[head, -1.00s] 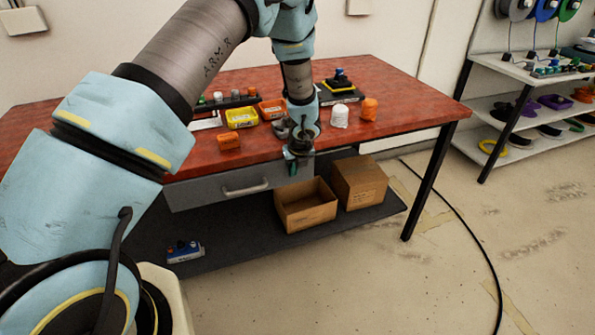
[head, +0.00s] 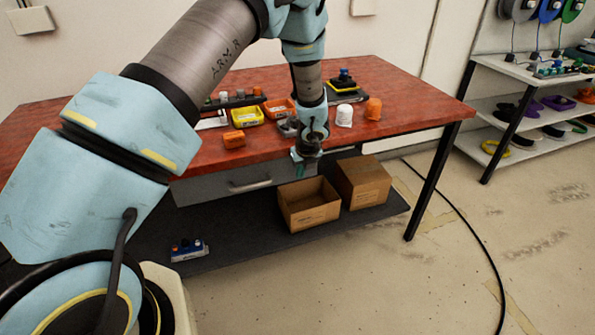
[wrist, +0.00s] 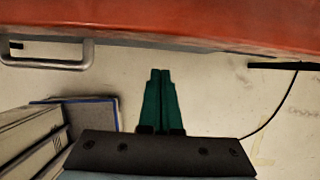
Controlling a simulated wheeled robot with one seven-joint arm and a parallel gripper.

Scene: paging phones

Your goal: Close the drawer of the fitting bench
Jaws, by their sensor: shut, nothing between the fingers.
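The fitting bench (head: 400,98) has a red top. Its grey drawer (head: 205,190) sits under the front edge, and its face looks close to that edge. I cannot tell whether a small gap remains. The drawer's pale bar handle (head: 250,186) is left of my gripper (head: 301,170); the handle also shows at the upper left of the wrist view (wrist: 45,64). My gripper points down in front of the drawer's right part, just below the bench edge. Its green fingers (wrist: 160,72) are together and empty. I cannot tell whether it touches the drawer.
Two cardboard boxes, an open one (head: 308,212) and another (head: 364,182), stand on the dark lower shelf (head: 235,238). Bins and small parts lie on the bench top. A black cable (head: 470,230) crosses the floor on the right, where there is free room.

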